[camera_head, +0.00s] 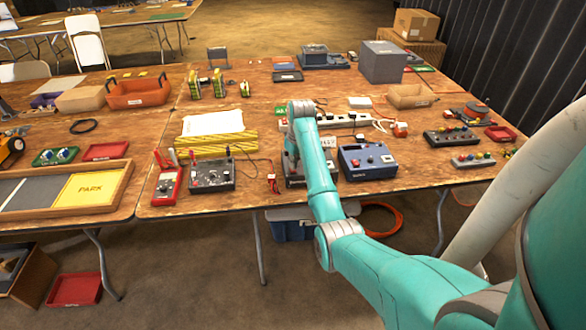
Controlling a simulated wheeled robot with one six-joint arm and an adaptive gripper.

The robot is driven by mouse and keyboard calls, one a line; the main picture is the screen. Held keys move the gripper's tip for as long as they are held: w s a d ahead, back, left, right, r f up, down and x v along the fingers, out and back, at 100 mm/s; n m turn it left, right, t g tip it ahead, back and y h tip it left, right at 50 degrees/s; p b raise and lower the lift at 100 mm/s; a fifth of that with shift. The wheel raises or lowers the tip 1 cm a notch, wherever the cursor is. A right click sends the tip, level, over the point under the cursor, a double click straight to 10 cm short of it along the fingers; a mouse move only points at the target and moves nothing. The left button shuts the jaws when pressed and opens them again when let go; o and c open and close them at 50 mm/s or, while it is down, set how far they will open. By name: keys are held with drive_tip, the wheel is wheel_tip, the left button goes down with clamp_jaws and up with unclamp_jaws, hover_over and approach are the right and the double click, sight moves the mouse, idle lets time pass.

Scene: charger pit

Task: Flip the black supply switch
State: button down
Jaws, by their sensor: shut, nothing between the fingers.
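My teal arm reaches over the front of the wooden table and bends down at its far end. My gripper (291,156) is mostly behind the arm; only a small dark part shows at the arm's left side, low over a dark grey box (293,181). It is shut and empty. The arm hides much of this box. I cannot make out a black supply switch on it, nor whether the fingers touch anything. A blue-grey box (368,161) with a red button stands just right of the arm. A dark box with knobs (212,175) stands to the left.
A red meter (167,186) and a small red-and-white item (273,183) are at the left front. Yellow-striped blocks (216,145) lie behind. A white power strip (343,120) lies behind the arm. A control box with several buttons (451,136) is at the right.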

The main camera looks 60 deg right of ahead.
drive_tip(key=shift+f, duration=0.55)
drive_tip(key=shift+r, duration=3.55)
